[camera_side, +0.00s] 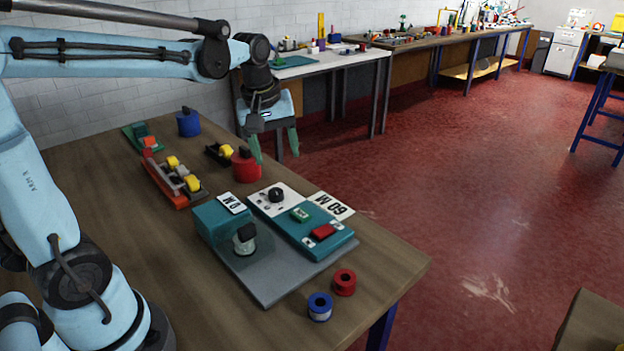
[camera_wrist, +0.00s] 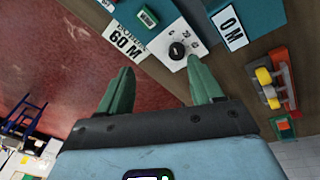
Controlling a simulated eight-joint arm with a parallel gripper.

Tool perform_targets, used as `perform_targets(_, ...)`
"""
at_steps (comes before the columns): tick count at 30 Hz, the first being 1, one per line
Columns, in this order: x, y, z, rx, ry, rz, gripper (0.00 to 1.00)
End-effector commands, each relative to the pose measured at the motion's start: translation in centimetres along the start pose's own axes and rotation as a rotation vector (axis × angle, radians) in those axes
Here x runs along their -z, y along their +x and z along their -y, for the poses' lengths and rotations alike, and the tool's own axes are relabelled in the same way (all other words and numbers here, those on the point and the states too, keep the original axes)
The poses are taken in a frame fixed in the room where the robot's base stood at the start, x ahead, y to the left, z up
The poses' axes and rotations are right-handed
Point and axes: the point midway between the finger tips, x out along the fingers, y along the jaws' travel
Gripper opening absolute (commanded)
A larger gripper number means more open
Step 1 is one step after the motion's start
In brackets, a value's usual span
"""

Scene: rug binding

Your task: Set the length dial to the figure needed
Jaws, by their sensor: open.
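The length dial (camera_side: 276,194) is a black round knob on a white panel at the back of a teal machine (camera_side: 330,245). In the wrist view the dial (camera_wrist: 177,50) shows a white pointer mark and a few figures around it, too small to read surely. A card (camera_side: 331,206) reading "60 M" lies beside the panel; it also shows in the wrist view (camera_wrist: 124,38). My gripper (camera_side: 275,155) has green fingers, open and empty, above and behind the dial. In the wrist view the fingertips (camera_wrist: 160,75) stand apart, on either side below the dial.
A green button (camera_side: 300,215) and red button (camera_side: 323,231) are on the machine. A card reading "0 M" (camera_side: 232,203) lies on the teal block. Red and blue spools (camera_side: 320,307) sit at the front.

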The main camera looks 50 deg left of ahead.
Motion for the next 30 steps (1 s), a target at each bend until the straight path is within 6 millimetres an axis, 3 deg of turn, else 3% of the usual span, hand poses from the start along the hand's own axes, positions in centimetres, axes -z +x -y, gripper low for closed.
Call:
perform_targets(1, 1.5, 0.4, -0.1, 0.029, -0.091, 0.02, 0.65)
perform_targets(6, 4.8, 1.8, 0.1, 0.121, -0.358, 0.076, 0.65)
perform_targets(12, 6.8, 2.9, 0.6, 0.185, -0.532, 0.105, 0.65)
perform_targets(20, 6.9, 4.4, 0.9, 0.197, -0.563, 0.109, 0.65)
perform_targets(30, 5.9, 10.0, 1.8, 0.196, -0.56, 0.108, 0.65)
